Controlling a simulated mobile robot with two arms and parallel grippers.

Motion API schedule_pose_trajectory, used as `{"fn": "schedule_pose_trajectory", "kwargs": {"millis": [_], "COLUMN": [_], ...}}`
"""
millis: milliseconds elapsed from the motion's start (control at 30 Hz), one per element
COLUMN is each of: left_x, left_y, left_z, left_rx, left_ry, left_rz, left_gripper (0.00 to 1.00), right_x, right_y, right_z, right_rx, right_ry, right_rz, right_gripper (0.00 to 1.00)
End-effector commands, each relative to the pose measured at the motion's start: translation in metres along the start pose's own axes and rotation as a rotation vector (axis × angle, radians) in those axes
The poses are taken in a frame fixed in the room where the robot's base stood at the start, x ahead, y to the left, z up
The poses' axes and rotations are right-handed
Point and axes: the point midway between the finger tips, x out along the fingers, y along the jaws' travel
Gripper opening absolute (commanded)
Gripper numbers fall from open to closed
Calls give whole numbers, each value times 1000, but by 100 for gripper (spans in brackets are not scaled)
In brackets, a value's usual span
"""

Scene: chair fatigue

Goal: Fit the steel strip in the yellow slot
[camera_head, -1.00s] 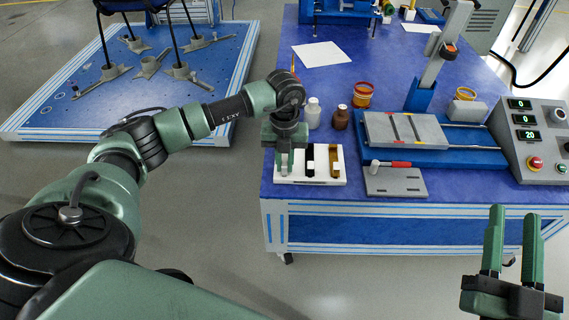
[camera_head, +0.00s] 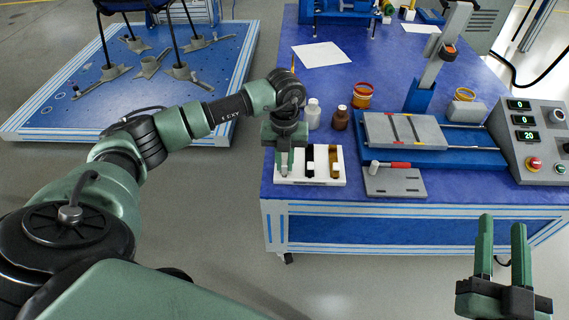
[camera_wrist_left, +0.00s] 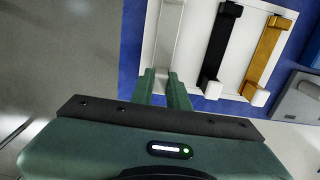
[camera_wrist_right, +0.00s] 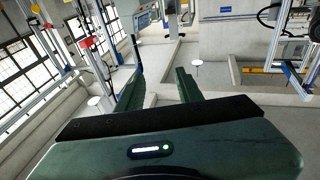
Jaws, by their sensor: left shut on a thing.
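A white tray (camera_head: 340,182) at the near left of the blue table holds three strips side by side. The steel strip (camera_wrist_left: 168,32) is the silver one on the left; the black strip (camera_wrist_left: 221,40) and golden strip (camera_wrist_left: 266,48) are beside it. My left gripper (camera_head: 284,168) is at the tray's near left end, shut on the steel strip's near end, which its fingers mostly hide. The strip appears to lie in the tray. A grey slotted plate (camera_head: 378,130) with a thin yellow line and a red one is on the blue fixture. My right gripper (camera_head: 502,220) is open and empty, off the table's front.
A small grey plate (camera_head: 405,184) with a red-handled tool (camera_head: 398,165) lies right of the tray. Behind stand a white bottle (camera_head: 312,114), a brown bottle (camera_head: 340,118) and a yellow-red jar (camera_head: 362,96). A control box (camera_head: 535,140) stands at the right.

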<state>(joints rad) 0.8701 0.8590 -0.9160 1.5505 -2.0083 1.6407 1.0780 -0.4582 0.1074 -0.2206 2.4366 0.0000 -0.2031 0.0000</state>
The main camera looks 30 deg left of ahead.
Motion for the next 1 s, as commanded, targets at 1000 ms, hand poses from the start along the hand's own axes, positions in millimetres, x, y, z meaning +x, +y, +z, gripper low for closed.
{"fn": "schedule_pose_trajectory", "kwargs": {"millis": [1000], "left_x": [-10], "left_y": [0], "left_z": [0], "left_rx": [0], "left_ry": [-1], "left_rz": [0], "left_gripper": [0], "right_x": [-4], "right_y": [5], "right_z": [32], "right_rx": [-8], "right_ry": [-179], "right_rz": [10], "right_gripper": [36]}}
